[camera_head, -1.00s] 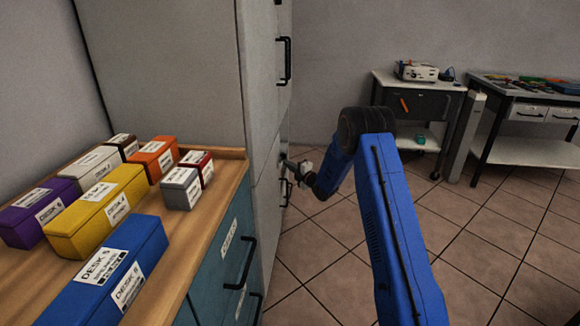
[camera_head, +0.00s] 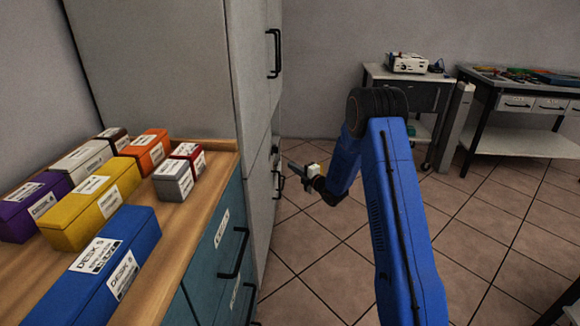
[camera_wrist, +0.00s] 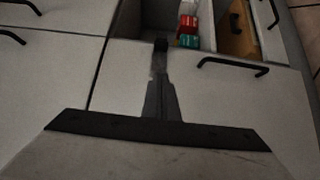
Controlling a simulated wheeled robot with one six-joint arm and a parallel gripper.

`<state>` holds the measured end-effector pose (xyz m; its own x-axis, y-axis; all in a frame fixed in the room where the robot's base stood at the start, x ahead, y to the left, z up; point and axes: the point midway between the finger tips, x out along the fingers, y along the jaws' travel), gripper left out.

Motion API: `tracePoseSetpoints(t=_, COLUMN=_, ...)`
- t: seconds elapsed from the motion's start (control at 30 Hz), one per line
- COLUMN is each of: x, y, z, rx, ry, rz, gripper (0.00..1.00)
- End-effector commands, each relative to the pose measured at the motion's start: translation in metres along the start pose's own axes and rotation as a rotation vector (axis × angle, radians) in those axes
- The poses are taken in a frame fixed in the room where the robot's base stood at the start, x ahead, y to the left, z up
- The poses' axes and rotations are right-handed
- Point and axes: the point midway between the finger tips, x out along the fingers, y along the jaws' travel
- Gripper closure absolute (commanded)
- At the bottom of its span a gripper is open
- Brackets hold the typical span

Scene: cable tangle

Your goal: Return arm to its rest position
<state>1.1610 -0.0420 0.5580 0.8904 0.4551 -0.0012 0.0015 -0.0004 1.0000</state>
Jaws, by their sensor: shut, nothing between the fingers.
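My blue arm (camera_head: 392,200) reaches forward with its elbow raised, to the right of the tall grey cabinet (camera_head: 185,70). My gripper (camera_head: 288,165) is at the arm's far end, in the air just right of the cabinet's front. In the wrist view my gripper (camera_wrist: 160,48) has its fingers together, with nothing seen between them. Behind them are pale cabinet fronts with black handles and an open compartment (camera_wrist: 158,15).
Labelled boxes, including a blue box (camera_head: 103,262) and a yellow box (camera_head: 90,208), stand on the wooden counter (camera_head: 185,235) at left. A worktable (camera_head: 525,145) stands at back right. The tiled floor (camera_head: 320,260) near the arm is clear. Small red and teal items (camera_wrist: 188,30) show in the compartment.

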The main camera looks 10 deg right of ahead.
Motion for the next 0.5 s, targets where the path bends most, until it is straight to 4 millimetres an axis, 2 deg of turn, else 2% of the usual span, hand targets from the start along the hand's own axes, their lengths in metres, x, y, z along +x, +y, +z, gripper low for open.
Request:
tracePoseSetpoints(t=0.33, x=-0.001, y=0.001, z=0.000, rx=0.001, ry=-0.001, rz=-0.001, gripper=1.00)
tracePoseSetpoints(t=0.5, x=-0.004, y=0.020, z=0.001, rx=0.026, ry=-0.027, rz=-0.028, gripper=1.00)
